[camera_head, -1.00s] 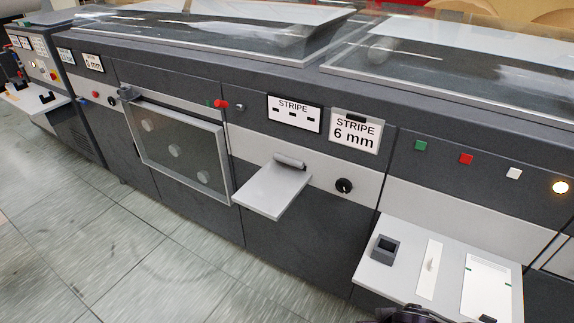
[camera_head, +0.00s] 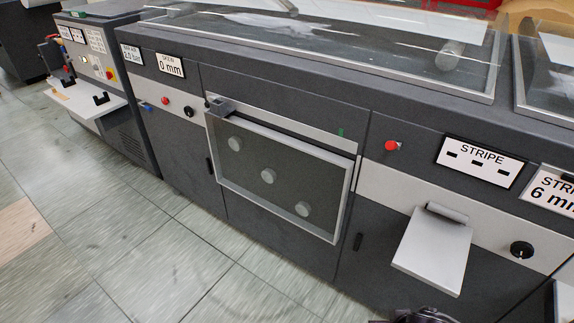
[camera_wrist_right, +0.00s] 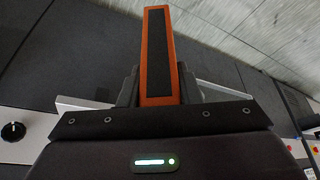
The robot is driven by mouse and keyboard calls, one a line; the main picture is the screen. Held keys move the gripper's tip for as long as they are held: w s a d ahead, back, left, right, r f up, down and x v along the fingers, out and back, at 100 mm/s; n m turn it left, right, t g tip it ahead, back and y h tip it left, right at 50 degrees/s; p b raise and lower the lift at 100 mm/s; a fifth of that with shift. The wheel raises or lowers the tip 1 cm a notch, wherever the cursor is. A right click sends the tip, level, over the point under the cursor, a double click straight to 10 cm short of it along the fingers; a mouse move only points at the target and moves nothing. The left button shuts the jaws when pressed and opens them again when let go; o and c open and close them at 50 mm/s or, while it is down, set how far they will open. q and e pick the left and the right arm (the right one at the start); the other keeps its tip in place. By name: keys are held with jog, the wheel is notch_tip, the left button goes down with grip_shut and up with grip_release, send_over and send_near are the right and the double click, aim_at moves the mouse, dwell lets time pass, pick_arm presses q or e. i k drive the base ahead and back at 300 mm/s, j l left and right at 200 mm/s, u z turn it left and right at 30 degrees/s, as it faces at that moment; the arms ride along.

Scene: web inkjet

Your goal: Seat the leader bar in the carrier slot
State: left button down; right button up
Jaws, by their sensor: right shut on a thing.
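In the right wrist view, my right gripper (camera_wrist_right: 160,92) is shut on an orange bar (camera_wrist_right: 156,14) with a black strip down its face. The bar sticks out away from the jaws, and its near end is hidden by the gripper body. I cannot tell for sure whether it is the leader bar. No carrier slot can be made out with certainty. At the far left of the head view, a white shelf (camera_head: 82,108) carries dark upright holders (camera_head: 101,98). My left gripper is not in view.
A long dark machine runs across the head view. Its framed clear door (camera_head: 290,170) covers several round knobs. A grey shelf (camera_head: 432,250) juts out at the right, near a black knob (camera_head: 521,250) and a STRIPE sign (camera_head: 481,161). The tiled floor (camera_head: 120,240) in front is clear.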

aim_at(219, 112)
jog(key=i+j, duration=0.15)
jog(key=j, duration=0.2)
jog(key=i+j, duration=0.15)
jog(key=j, duration=0.2)
jog(key=i+j, duration=0.15)
jog(key=j, duration=0.2)
jog(key=i+j, duration=0.2)
jog(key=j, duration=0.15)
jog(key=i+j, duration=0.15)
jog(key=j, duration=0.2)
jog(key=i+j, duration=0.15)
jog(key=j, duration=0.2)
jog(key=i+j, duration=0.15)
jog(key=j, duration=0.25)
